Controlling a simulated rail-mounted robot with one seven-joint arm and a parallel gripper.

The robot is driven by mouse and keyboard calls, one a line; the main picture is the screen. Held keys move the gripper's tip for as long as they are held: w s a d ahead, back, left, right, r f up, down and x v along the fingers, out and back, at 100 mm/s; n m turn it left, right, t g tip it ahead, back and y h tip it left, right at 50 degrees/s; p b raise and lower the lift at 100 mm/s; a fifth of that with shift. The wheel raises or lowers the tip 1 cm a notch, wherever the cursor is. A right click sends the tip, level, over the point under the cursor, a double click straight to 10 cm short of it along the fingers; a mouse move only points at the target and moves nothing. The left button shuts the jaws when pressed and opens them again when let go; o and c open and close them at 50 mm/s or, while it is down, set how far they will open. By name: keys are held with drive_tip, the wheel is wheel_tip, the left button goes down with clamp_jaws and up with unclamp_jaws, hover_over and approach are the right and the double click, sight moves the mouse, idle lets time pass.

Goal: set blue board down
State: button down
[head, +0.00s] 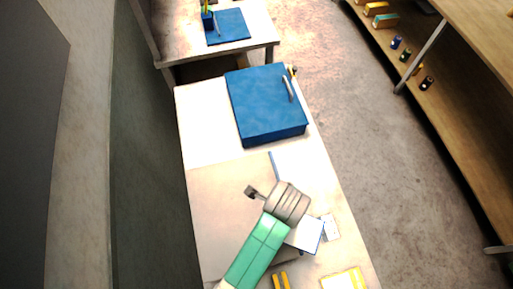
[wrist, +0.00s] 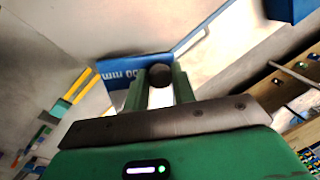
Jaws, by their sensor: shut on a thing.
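My gripper (wrist: 160,76) shows in the wrist view with two green fingers close on either side of a dark round end, a knob or handle by its look. A blue board (wrist: 122,70) with white lettering lies just behind the fingertips, partly covered by them. The dark round part seems to belong to the board, but I cannot tell for sure. I cannot tell whether the board touches the table below. In the head view my green arm and grey wrist hide the fingertips and most of what they hold.
A large blue case (head: 265,105) with a light handle stands farther up the pale table (head: 205,140). Yellow sticks (head: 281,282) and a small white card (head: 331,227) lie near my arm. A second table behind holds a blue mat (head: 228,26). Wooden shelves (head: 470,110) stand at right.

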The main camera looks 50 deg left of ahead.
drive_tip(key=s+a+f+m+b, duration=0.1)
drive_tip(key=s+a+m, duration=0.1)
drive_tip(key=s+a+f+m, duration=0.2)
drive_tip(key=s+a+f+m+h+b, duration=0.1)
drive_tip(key=s+a+m, duration=0.1)
drive_tip(key=shift+s+a+f+b, duration=0.2)
drive_tip(key=shift+s+f+b, duration=0.1)
drive_tip(key=shift+s+f, duration=0.1)
drive_tip(key=w+a, duration=0.3)
drive_tip(key=a, duration=0.1)
drive_tip(key=w+a+f, duration=0.1)
drive_tip(key=w+a, duration=0.3)
drive_tip(key=w+a+p, duration=0.1)
drive_tip(key=w+a, duration=0.2)
drive_tip(key=a, duration=0.1)
drive_tip(key=shift+w+f, duration=0.2)
drive_tip(key=shift+w, duration=0.15)
drive_tip(key=shift+f, duration=1.8)
drive_tip(key=shift+f, duration=0.15)
drive_tip(key=c, duration=1.1)
unclamp_jaws()
drive_tip(key=shift+c, duration=0.2)
